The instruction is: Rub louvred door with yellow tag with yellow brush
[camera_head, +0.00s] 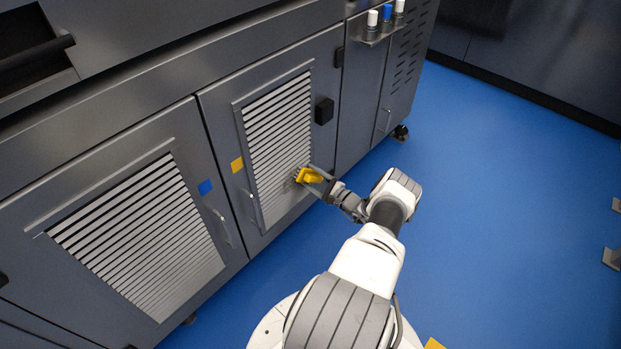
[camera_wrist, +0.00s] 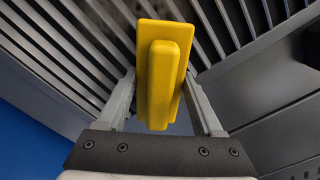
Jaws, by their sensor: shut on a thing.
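The yellow brush (camera_head: 309,176) is held between the fingers of my gripper (camera_head: 316,178), against or very close to the louvres. The louvred door with the yellow tag (camera_head: 237,164) is the right one of two louvred doors; its slatted panel (camera_head: 275,130) is upright and looks closed. In the wrist view the yellow brush (camera_wrist: 160,75) shows its back and handle, with a finger of my gripper (camera_wrist: 160,108) on each side and louvres behind. The bristles are mostly hidden. I cannot tell how firmly the brush touches the slats.
The left louvred door (camera_head: 140,235) carries a blue tag (camera_head: 205,187). A black block (camera_head: 324,110) sticks out on the right door's edge. White and blue capped bottles (camera_head: 387,14) stand on a small shelf at upper right. The blue floor (camera_head: 490,200) at right is mostly clear.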

